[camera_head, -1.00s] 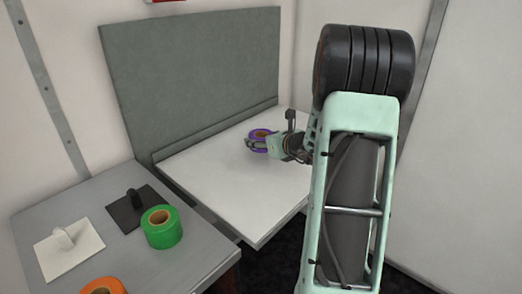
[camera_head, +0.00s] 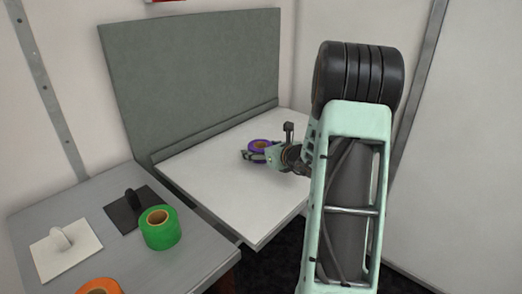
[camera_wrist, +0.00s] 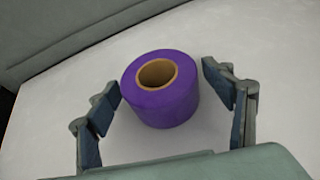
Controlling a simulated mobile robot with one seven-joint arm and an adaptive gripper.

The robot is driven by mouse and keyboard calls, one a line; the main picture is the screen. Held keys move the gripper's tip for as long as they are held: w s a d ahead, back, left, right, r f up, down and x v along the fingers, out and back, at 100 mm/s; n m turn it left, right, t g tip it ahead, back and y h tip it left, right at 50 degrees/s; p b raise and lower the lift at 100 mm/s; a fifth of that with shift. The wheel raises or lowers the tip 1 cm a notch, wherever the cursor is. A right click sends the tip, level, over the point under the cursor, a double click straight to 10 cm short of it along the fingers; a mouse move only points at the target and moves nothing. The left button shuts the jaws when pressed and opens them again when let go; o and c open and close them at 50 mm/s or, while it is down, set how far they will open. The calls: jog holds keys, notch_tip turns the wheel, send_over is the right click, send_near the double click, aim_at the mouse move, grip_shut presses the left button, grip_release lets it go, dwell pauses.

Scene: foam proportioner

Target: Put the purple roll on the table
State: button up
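The purple roll (camera_wrist: 160,100) stands upright on the white table (camera_head: 215,185), its brown core facing up. In the head view the roll (camera_head: 260,146) is near the back of that table. My gripper (camera_wrist: 160,85) is open, with one finger on each side of the roll. Gaps show between the roll and both fingers in the wrist view. In the head view my gripper (camera_head: 256,156) partly covers the roll's lower side.
A grey table (camera_head: 190,262) at the left front holds a green roll (camera_head: 160,230), an orange roll (camera_head: 100,287), a white plate with a handle (camera_head: 62,250) and a black plate with a handle (camera_head: 130,210). A grey panel (camera_head: 200,80) stands behind the white table.

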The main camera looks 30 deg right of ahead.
jog(key=shift+r+p, duration=0.25)
jog(key=shift+p, duration=0.05)
jog(key=p+v, duration=0.1)
jog(key=v, duration=1.1)
